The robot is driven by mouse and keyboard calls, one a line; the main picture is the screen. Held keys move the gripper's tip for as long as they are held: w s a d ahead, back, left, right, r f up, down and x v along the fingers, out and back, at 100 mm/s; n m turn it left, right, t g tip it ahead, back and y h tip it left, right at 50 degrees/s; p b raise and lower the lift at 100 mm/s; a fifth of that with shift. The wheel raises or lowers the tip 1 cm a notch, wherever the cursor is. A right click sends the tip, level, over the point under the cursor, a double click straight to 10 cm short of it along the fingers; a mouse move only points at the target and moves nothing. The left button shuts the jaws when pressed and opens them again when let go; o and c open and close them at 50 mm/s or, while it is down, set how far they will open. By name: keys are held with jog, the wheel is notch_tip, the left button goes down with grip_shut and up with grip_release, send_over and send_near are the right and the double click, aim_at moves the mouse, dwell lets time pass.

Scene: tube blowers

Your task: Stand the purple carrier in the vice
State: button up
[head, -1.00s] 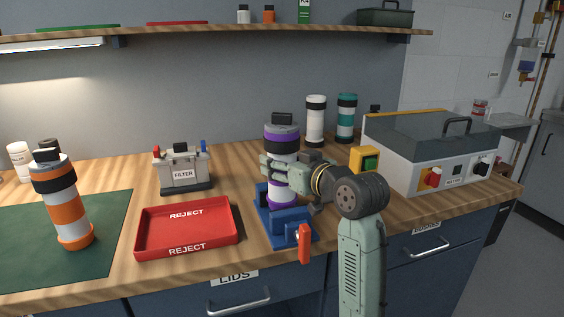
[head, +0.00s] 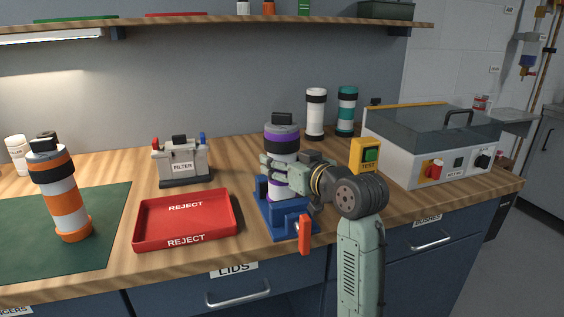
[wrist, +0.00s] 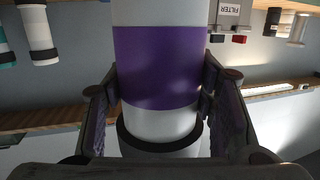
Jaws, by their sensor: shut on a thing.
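The purple carrier (head: 282,141) is an upright white tube with purple bands and a dark grey cap with a black handle. My gripper (head: 281,168) is shut around its body from the right side. In the wrist view the carrier's purple band (wrist: 157,66) stands between the two fingers of the gripper (wrist: 155,115). The blue vice (head: 288,222), with an orange handle at its front, stands on the bench directly around and below the carrier's lower end. The carrier's foot is partly hidden by the vice and my gripper, so I cannot tell whether it rests on the vice base.
A red reject tray (head: 185,240) lies left of the vice, with a filter box (head: 183,163) behind it. An orange carrier (head: 62,200) stands on the green mat. White (head: 315,113) and teal (head: 346,111) carriers stand behind. A yellow test button box (head: 365,155) and grey machine (head: 430,160) stand right.

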jog(key=o, duration=1.4)
jog(key=shift+c, duration=0.2)
jog(key=shift+d, duration=0.1)
jog(key=v, duration=1.2)
jog(key=shift+f, duration=0.1)
